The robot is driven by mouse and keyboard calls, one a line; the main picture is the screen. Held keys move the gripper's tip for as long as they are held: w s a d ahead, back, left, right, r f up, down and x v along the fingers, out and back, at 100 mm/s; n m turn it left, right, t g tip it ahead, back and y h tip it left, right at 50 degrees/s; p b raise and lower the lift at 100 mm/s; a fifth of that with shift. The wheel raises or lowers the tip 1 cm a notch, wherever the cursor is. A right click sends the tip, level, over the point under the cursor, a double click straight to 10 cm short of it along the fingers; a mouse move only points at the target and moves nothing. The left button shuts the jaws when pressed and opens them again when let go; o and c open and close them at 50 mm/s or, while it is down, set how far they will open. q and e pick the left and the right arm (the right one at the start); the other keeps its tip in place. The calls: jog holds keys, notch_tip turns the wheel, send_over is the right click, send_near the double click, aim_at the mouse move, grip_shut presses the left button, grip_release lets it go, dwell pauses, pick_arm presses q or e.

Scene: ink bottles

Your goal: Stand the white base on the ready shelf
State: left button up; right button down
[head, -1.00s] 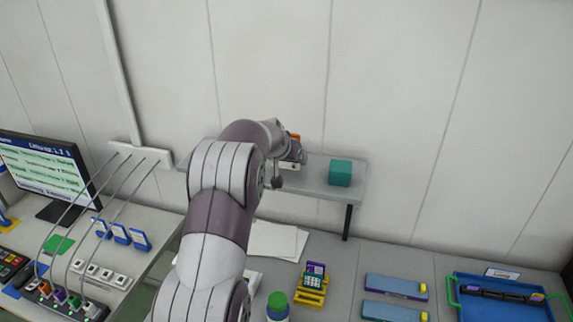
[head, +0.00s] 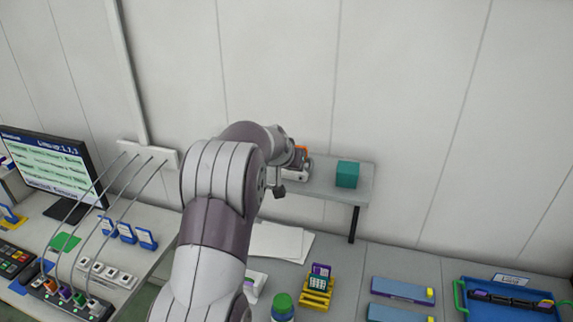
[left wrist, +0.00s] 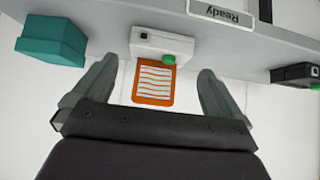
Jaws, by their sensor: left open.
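The white base (left wrist: 162,44) is at the ready shelf (left wrist: 90,14) in the left wrist view, with an orange card (left wrist: 154,84) joined to it and a green knob on it. The base also shows at the shelf in the head view (head: 303,173), partly hidden by my arm. My left gripper (left wrist: 158,72) is open, with one finger on each side of the card and gaps between. The "Ready" label (left wrist: 222,14) appears upside down beside the base. In the head view my left wrist hides part of the shelf. My right gripper is not in view.
A teal block (head: 347,174) stands on the shelf's right end. A black device (left wrist: 296,75) is on the shelf's other side in the left wrist view. Below, the bench holds a yellow holder (head: 317,287), a green-capped bottle (head: 282,307) and a blue tray (head: 507,312).

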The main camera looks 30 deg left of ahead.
pick_arm(q)
jog(key=b+v, duration=0.2)
jog(key=v, duration=0.5)
jog(key=s+d+f+m+g+h, duration=0.2)
jog(key=s+d+f+g, duration=0.2)
jog(key=s+d+f, duration=0.9)
jog(key=s+d+f+g, duration=0.1)
jog(key=s+d+f, duration=0.1)
jog(key=s, duration=0.2)
jog(key=s+d+f+g+b, duration=0.1)
jog(key=s+d+f, duration=0.1)
jog(key=s, duration=0.3)
jog(key=s+d+f+m+g+b, duration=0.1)
jog(key=s+d+f, duration=0.1)
jog(key=s+f, duration=0.1)
jog(key=shift+s+d, duration=0.3)
jog(key=shift+s, duration=0.55)
